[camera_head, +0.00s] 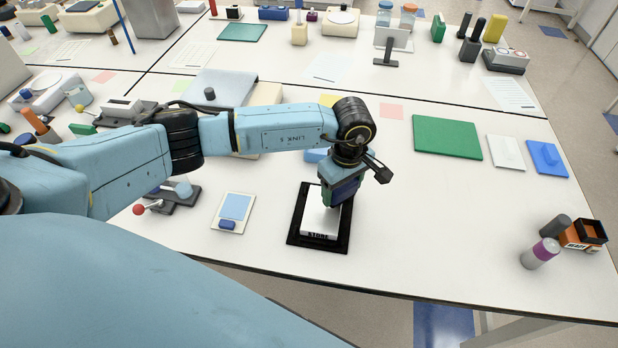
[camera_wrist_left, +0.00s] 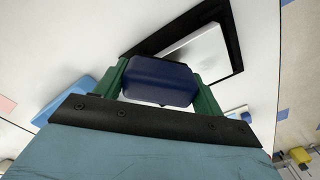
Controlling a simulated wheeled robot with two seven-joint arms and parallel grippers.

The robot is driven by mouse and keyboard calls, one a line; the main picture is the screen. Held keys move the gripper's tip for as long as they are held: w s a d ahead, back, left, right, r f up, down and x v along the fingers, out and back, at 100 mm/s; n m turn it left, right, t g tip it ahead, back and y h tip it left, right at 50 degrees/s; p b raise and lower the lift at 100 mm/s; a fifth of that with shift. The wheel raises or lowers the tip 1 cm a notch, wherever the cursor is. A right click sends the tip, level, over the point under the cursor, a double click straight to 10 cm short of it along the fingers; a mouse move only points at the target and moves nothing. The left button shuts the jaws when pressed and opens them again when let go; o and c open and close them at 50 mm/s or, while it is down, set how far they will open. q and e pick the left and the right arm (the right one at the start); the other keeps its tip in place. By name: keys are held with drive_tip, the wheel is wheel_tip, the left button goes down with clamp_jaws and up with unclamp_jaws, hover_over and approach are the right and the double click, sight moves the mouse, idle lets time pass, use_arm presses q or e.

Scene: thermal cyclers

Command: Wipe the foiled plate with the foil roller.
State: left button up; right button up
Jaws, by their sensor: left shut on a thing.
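The foiled plate (camera_head: 320,222) is a pale, flat block lying in a black frame marked STORE (camera_head: 296,236) near the table's front edge. In the left wrist view the plate (camera_wrist_left: 195,52) shows pale inside the black frame (camera_wrist_left: 236,60). My left gripper (camera_head: 341,200) points down over the plate's far right part. Its green fingers are shut on the foil roller (camera_wrist_left: 158,82), a dark blue block with rounded edges. The roller is close to the plate; I cannot tell if they touch. The gripper and roller hide part of the plate. My right gripper is not in view.
A card with a blue square (camera_head: 235,207) lies left of the frame. A green mat (camera_head: 447,137) lies at the right, beyond clear table. An orange and black box marked READY (camera_head: 580,237) and a purple-banded cylinder (camera_head: 540,253) stand at the front right.

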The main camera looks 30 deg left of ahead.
use_arm(q)
wheel_tip(320, 180, up, 4)
drive_tip(key=shift+f+p, duration=0.2)
drive_tip(key=shift+p, duration=0.45)
drive_tip(key=shift+r+p, duration=0.95)
drive_tip(key=shift+r, duration=0.9)
drive_tip(key=shift+a, duration=0.1)
